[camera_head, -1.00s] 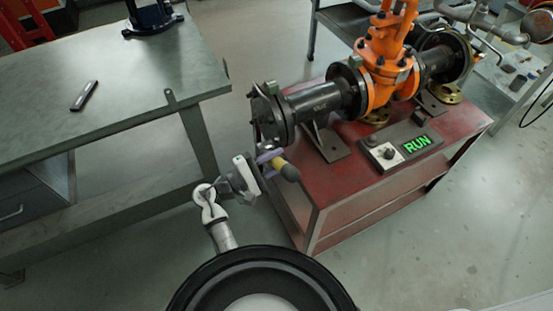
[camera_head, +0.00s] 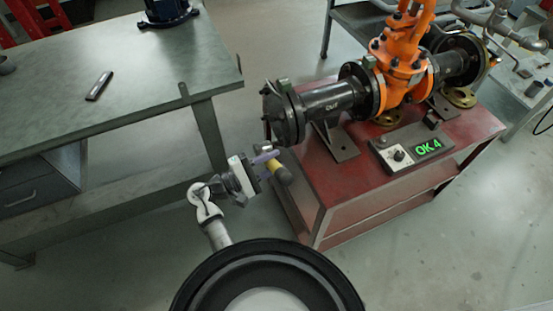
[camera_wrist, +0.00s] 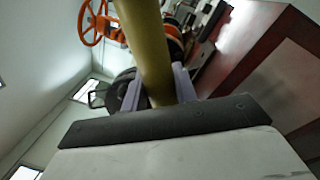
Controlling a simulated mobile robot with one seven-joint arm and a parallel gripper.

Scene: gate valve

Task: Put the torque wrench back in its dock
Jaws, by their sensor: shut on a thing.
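In the wrist view the wrench (camera_wrist: 148,50) is a yellow bar running up between the pale fingers of my gripper (camera_wrist: 158,88). Its far end leaves the picture at the top. I cannot make out the dock in either view.
The red bench (camera_head: 390,205) carries the black pipe with its orange valve (camera_head: 400,60) and a control box (camera_head: 410,157) whose green display reads "OK 4". A grey-green workbench (camera_head: 120,110) stands at left with a small dark object (camera_head: 99,86). The floor at lower right is clear.

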